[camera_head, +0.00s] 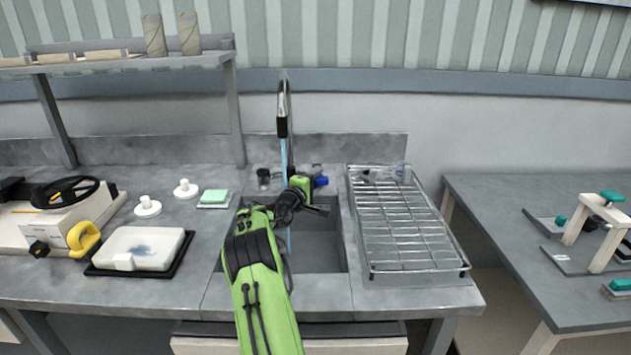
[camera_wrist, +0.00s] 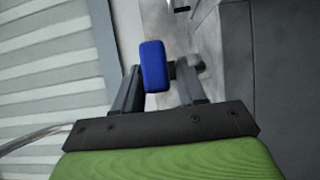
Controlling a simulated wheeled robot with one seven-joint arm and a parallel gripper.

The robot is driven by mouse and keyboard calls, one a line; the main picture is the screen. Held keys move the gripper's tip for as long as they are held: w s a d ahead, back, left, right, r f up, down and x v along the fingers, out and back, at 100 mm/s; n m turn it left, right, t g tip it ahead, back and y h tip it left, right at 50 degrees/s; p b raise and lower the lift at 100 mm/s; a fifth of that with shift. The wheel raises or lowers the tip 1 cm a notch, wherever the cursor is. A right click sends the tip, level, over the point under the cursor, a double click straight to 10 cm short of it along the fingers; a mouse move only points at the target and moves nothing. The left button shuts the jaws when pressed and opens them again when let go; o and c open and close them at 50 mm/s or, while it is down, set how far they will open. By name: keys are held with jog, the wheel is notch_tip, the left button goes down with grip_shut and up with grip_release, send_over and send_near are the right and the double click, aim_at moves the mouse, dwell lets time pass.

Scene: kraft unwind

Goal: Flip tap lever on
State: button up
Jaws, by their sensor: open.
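The tap (camera_head: 283,112) rises behind the sink, with a blue stream of water running down from its spout into the basin. The blue tap lever (camera_head: 321,181) shows just right of my gripper (camera_head: 312,194). In the wrist view the blue lever (camera_wrist: 153,66) lies between the open fingers of my gripper (camera_wrist: 158,88), nearer the left finger. I cannot tell whether a finger touches it. My green arm crosses the sink and hides part of the basin and the base of the tap.
The sink basin (camera_head: 318,258) lies under my arm. A wire drying rack (camera_head: 408,226) stands close on its right. A green sponge (camera_head: 215,196), white knobbed pieces (camera_head: 147,206) and a white tray (camera_head: 139,248) are on the left counter. A shelf post (camera_head: 235,115) rises left of the tap.

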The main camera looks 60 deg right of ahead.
jog(key=shift+c, duration=0.3)
grip_shut()
jog(key=shift+s+d+r+n+t, duration=0.2)
jog(key=shift+s+n+t, duration=0.25)
jog(key=shift+t, duration=0.35)
jog(key=shift+s+d+n+t, duration=0.2)
jog(key=shift+s+n+t, duration=0.1)
jog(key=shift+n+t, duration=0.65)
jog(key=shift+d+f+t+y+p, duration=0.15)
jog(key=shift+t+y+p, duration=0.15)
jog(key=shift+t, duration=0.45)
jog(key=shift+o, duration=0.3)
grip_release()
